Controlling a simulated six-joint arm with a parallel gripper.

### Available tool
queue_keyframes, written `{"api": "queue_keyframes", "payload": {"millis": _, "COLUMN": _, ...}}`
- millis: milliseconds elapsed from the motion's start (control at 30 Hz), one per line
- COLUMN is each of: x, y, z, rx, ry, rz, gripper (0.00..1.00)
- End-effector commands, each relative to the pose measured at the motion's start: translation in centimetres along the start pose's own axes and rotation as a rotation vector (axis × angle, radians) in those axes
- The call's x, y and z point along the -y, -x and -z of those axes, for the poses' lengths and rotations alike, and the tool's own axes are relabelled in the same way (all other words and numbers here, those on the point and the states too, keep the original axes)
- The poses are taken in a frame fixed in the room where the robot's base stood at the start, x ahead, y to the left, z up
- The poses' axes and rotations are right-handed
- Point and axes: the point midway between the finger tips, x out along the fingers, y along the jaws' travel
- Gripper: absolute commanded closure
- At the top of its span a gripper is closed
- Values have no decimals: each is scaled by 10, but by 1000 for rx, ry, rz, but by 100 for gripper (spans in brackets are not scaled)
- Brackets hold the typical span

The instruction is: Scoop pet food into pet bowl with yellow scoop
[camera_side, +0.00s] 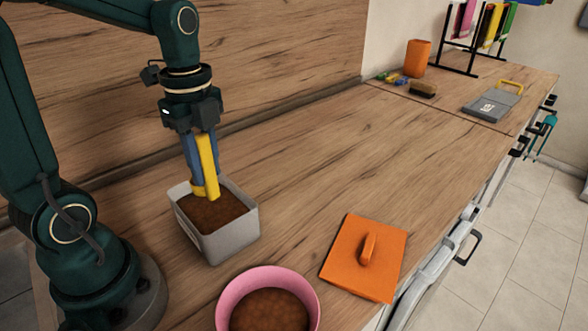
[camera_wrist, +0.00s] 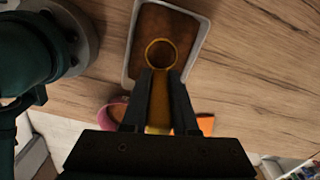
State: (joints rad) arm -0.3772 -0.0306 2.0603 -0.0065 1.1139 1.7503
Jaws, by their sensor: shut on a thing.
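My gripper (camera_side: 203,158) is shut on the handle of the yellow scoop (camera_side: 208,165) and points down over the grey bin. The scoop's round cup shows in the wrist view (camera_wrist: 161,53) above the brown food. In the side view the cup is low at the bin's back part; whether it touches the food I cannot tell. The grey bin (camera_side: 232,240) holds brown pet food (camera_side: 215,212). The pink pet bowl (camera_side: 228,295) stands in front of the bin, cut by the lower picture edge, with brown food inside. The bin also shows in the wrist view (camera_wrist: 131,60).
An orange lid (camera_side: 345,270) with a handle lies right of the bowl. A brush (camera_side: 423,90), an orange cup (camera_side: 417,57), a grey dustpan-like item (camera_side: 490,106) and a black rack (camera_side: 463,62) stand at the far end. The middle counter is clear.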

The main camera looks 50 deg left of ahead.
Motion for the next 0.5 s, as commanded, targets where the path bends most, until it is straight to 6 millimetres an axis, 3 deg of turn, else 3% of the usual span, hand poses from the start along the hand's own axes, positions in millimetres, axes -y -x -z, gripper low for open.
{"api": "queue_keyframes", "payload": {"millis": 500, "x": 0, "y": 21, "z": 4, "rx": 0, "ry": -1, "rz": 3, "gripper": 100}}
